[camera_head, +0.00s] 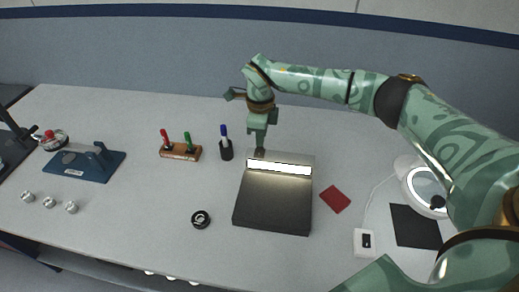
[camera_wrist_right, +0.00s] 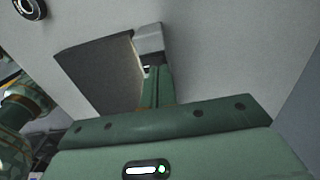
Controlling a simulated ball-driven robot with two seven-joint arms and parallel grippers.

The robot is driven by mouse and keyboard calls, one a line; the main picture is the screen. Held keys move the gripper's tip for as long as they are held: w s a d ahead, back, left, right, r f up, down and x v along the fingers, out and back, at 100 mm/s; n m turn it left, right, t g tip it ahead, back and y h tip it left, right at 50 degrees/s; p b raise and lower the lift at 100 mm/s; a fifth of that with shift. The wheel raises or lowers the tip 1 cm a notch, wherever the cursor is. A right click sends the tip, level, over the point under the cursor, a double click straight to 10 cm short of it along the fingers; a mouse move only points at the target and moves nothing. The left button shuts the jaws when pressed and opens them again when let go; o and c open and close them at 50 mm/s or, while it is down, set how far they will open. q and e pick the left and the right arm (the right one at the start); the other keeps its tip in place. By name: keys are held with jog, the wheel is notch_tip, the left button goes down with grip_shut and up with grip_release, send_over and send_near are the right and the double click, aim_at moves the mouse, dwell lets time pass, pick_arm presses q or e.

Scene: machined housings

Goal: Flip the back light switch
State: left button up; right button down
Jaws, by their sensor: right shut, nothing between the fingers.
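A dark flat box (camera_head: 273,200) with a bright lit strip (camera_head: 279,168) along its back stands mid-table. My right gripper (camera_head: 259,152) is shut and empty, pointing down at the box's back edge, left of the middle. I cannot tell whether it touches. In the right wrist view the fingers (camera_wrist_right: 154,82) reach the box's pale back part (camera_wrist_right: 150,42), beside its dark top (camera_wrist_right: 105,72). No switch shows clearly on the box; the fingers may hide it. A small white box with a black rocker (camera_head: 365,241) lies front right, with a cable running up toward a ring lamp. My left gripper is out of view.
The ring lamp (camera_head: 427,187) and a black mat (camera_head: 415,227) are at the right. A red card (camera_head: 335,199) lies right of the box. A pen cup (camera_head: 226,149), marker holder (camera_head: 181,151) and black ring (camera_head: 200,219) are left of it. A blue fixture (camera_head: 86,162) stands further left.

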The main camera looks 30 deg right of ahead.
aim_at(260, 148)
jog(key=shift+s+f+b, duration=0.1)
jog(key=shift+f+b, duration=0.3)
jog(key=shift+f, duration=0.65)
dwell(0.4)
jog(key=shift+r+p, duration=2.9)
jog(key=shift+r, duration=0.65)
